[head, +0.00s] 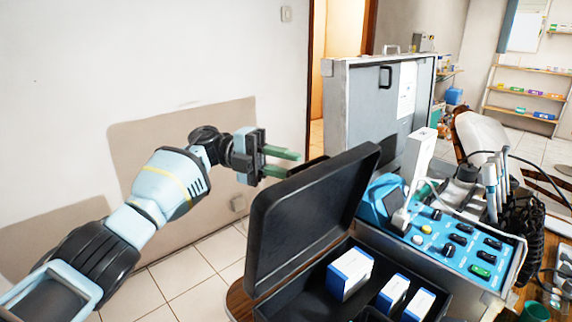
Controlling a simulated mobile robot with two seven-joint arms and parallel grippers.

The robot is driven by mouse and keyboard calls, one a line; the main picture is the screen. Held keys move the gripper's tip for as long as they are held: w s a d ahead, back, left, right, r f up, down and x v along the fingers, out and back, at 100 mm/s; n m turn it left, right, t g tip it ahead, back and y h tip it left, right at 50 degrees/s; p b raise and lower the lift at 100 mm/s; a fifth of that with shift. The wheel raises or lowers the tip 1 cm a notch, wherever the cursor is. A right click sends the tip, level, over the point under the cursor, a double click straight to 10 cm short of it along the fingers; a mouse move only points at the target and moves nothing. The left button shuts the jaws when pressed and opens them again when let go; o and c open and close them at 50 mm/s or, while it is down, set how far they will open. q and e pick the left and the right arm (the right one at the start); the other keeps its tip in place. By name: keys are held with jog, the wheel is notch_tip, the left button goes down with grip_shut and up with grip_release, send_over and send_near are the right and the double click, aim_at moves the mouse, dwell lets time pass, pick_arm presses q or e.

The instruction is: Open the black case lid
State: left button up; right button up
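The black case (298,299) sits at the lower middle of the head view. Its lid (312,218) is raised and stands tilted up on the left side, so the inside shows. Several white and blue boxes (349,275) are inside the case. My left gripper (281,163) is just behind and above the lid's upper left edge. Its two green fingers are apart with a gap between them, and nothing shows between them. I cannot tell whether a finger touches the lid. My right gripper is not in view.
A blue dental unit (455,245) with switches, hoses and handpieces stands right of the case. A large grey case panel (362,112) stands upright behind it. A wall is on the left, with open tiled floor (190,269) below my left arm.

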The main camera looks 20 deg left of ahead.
pick_arm(q)
jog(key=shift+o, duration=0.3)
jog(key=shift+a, duration=0.3)
jog(key=w+a+b, duration=0.1)
jog(key=a+b, duration=0.2)
jog(key=a, duration=0.4)
jog(key=shift+r, duration=0.1)
jog(key=shift+a, duration=0.1)
